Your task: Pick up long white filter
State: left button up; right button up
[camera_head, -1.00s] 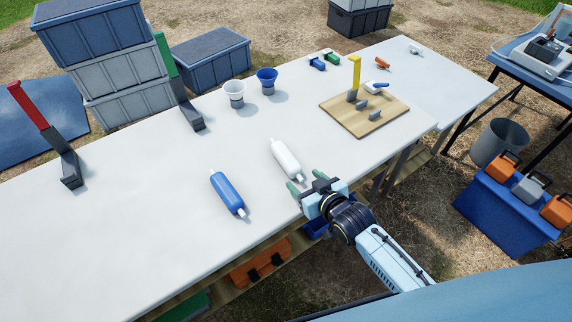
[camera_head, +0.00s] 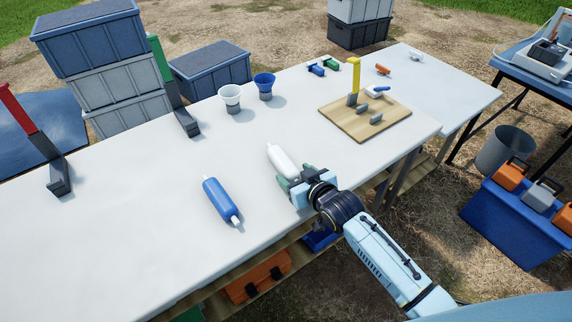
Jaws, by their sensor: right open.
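The long white filter (camera_head: 280,158) lies on the white table (camera_head: 120,230), its far end pointing up and left. Its near end is partly hidden by my right gripper. My right gripper (camera_head: 296,177) is open, with its green fingers around the near end of the filter; I cannot tell whether they touch it. A blue filter (camera_head: 219,200) lies on the table to the left of the white one. My left gripper is not in view.
A wooden board (camera_head: 340,118) with a yellow-handled fixture (camera_head: 354,75) lies behind and right. A white cup (camera_head: 230,97) and a blue cup (camera_head: 264,86) stand farther back. Green-handled (camera_head: 162,65) and red-handled (camera_head: 18,108) stands are at left. The front left table is clear.

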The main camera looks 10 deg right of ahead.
jog(key=shift+f, duration=0.4)
jog(key=shift+c, duration=0.4)
jog(key=c, duration=1)
jog(key=shift+c, duration=0.2)
